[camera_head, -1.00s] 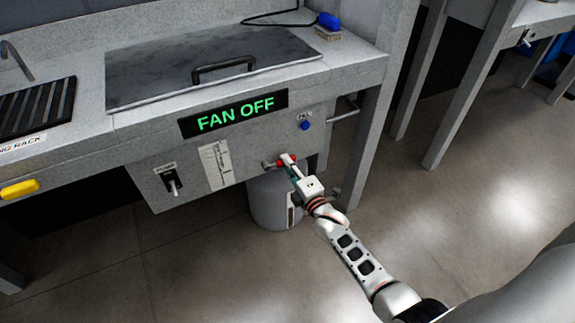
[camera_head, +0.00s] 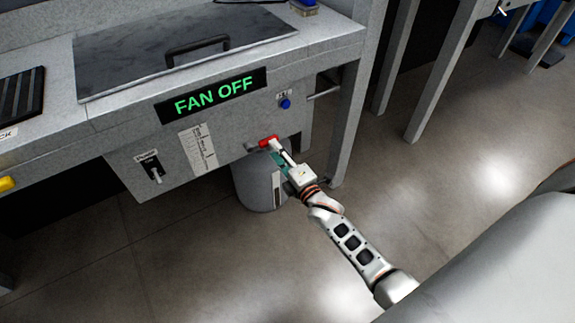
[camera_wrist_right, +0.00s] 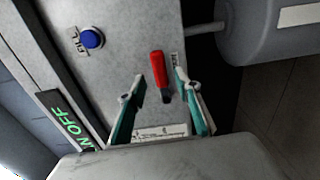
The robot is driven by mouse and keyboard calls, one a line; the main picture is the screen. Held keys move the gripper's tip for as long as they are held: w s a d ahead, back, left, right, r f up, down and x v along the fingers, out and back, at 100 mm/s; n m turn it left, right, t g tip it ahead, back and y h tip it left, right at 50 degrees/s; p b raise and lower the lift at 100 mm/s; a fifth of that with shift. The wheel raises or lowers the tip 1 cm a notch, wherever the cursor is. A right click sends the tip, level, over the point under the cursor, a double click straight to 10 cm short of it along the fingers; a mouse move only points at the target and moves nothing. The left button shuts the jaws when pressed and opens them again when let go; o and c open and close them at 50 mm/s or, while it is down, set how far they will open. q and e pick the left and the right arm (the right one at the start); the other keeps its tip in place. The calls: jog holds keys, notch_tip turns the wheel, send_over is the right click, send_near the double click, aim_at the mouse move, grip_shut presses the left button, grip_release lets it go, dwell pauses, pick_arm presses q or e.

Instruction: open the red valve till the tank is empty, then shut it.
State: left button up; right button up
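The red valve (camera_head: 268,141) is on the lower right of the bench's front panel. In the right wrist view its red handle (camera_wrist_right: 157,68) lies between the two fingers, with a dark stem at its lower end. My right gripper (camera_head: 277,149) is at the valve; in the wrist view its fingers (camera_wrist_right: 160,77) stand apart, with a gap on each side of the handle. A grey cylinder (camera_head: 258,188) stands under the valve, partly hidden by my arm. A white scale plate (camera_head: 198,150) is on the panel; its level cannot be read. My left gripper is not in view.
A green "FAN OFF" display (camera_head: 211,95), a blue button (camera_head: 285,104) and a black switch (camera_head: 153,167) are on the panel. A grey lid with a handle (camera_head: 197,49) covers part of the bench top. A bench leg (camera_head: 348,120) stands right of my gripper; open floor lies beyond.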

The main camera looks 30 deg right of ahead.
jog(key=s, duration=0.8)
jog(key=shift+d, duration=0.15)
